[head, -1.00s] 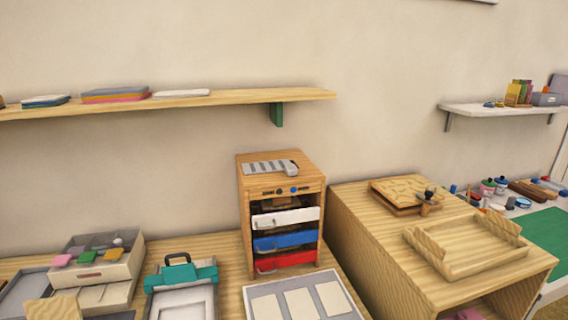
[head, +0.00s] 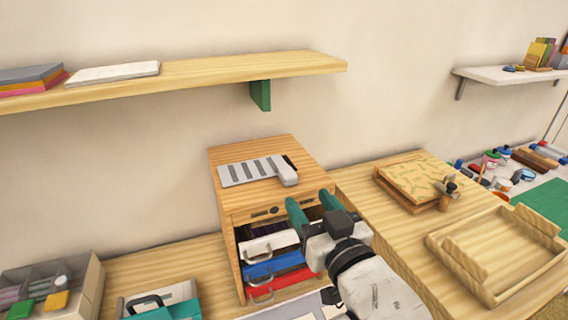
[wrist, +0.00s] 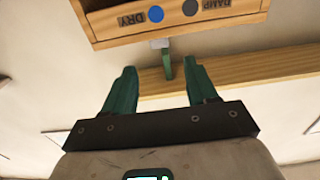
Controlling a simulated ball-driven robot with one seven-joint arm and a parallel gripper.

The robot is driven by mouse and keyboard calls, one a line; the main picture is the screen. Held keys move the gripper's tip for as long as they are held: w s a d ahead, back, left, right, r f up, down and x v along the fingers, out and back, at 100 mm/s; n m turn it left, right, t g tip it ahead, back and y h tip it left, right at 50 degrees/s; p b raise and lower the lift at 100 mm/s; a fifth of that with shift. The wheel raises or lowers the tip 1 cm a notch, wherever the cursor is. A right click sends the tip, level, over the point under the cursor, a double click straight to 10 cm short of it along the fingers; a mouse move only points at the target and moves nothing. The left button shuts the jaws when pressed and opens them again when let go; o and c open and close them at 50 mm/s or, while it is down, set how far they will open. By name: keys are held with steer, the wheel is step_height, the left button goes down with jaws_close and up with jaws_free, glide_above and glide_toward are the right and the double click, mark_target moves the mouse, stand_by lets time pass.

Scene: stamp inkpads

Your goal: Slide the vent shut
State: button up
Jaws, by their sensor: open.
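The vent (head: 250,172) is a light grey slotted plate on top of the wooden cabinet (head: 228,243). A pale raised tab (head: 287,173) is at its right end, with a small dark patch behind it. The wrist view shows the fingers (wrist: 158,90) below the upside-down DRY and DAMP labels (wrist: 166,14).
White, blue and red drawers (head: 272,266) sit in the cabinet below my gripper. A wall shelf (head: 200,77) runs above and behind. The space above the vent is clear.

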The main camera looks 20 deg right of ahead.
mark_target(292, 178)
steer(key=w+p, duration=0.1)
steer(key=w, duration=0.9)
steer(key=shift+w, duration=0.2)
steer(key=shift+c, duration=0.2)
jaws_close()
